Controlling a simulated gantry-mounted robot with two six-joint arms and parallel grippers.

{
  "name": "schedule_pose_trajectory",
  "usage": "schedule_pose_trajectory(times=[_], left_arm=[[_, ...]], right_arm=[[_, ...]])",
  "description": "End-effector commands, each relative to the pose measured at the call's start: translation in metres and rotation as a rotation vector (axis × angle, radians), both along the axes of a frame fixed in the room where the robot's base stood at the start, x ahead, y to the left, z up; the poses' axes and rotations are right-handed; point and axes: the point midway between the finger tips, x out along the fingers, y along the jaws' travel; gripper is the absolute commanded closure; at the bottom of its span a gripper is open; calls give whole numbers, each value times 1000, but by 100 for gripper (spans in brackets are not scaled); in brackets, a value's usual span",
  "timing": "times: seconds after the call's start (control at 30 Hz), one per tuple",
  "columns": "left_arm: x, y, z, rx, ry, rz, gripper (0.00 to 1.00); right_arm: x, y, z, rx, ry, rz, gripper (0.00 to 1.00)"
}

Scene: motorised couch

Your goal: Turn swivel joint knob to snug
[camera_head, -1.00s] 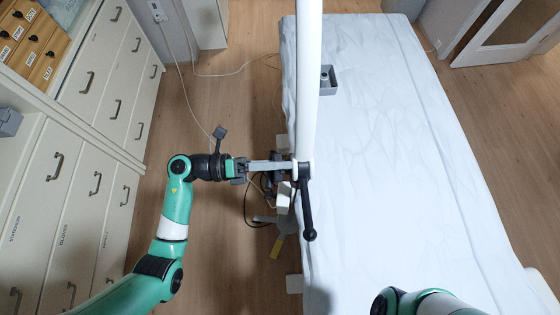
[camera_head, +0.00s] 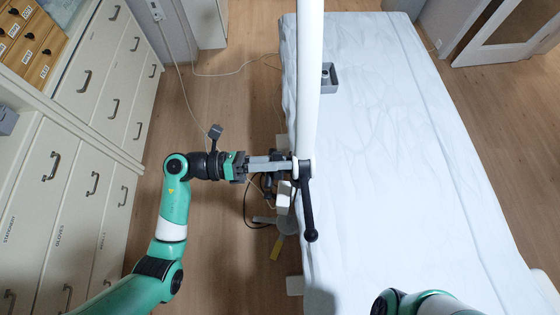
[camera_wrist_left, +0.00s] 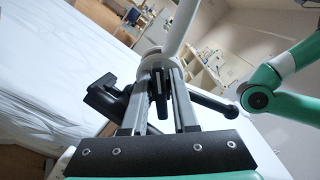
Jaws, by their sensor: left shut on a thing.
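A white pole (camera_head: 307,80) stands at the couch's near-left edge, with a swivel joint (camera_head: 303,168) at its lower end. A black lever with a ball end (camera_head: 308,208) hangs from the joint; it also shows in the left wrist view (camera_wrist_left: 218,106). My left gripper (camera_head: 286,167) reaches the joint from the left. In the left wrist view its two long grey fingers (camera_wrist_left: 158,78) are closed around a black part (camera_wrist_left: 161,92) at the joint, probably the knob. The fingers partly hide it. My right gripper is out of view.
The couch (camera_head: 390,130) has a white cover and fills the right side. A small grey box (camera_head: 329,77) sits on its left edge. White drawer cabinets (camera_head: 60,190) line the left. Cables and a black device (camera_head: 268,182) lie below the joint.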

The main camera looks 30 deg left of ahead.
Motion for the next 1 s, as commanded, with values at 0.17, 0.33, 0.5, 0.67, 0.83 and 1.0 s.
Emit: schedule_pose_trajectory(times=[0.17,0.33,0.5,0.67,0.83,1.0], left_arm=[[0,0,0,0,4,1,100],[0,0,0,0,5,1,60],[0,0,0,-1,5,1,60],[0,0,0,-1,5,1,60],[-3,7,0,-1,5,4,60],[-19,35,0,-1,6,8,60]], right_arm=[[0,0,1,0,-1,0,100],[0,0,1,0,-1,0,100],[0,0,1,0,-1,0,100],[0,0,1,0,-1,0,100],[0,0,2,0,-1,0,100],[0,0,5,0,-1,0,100]])
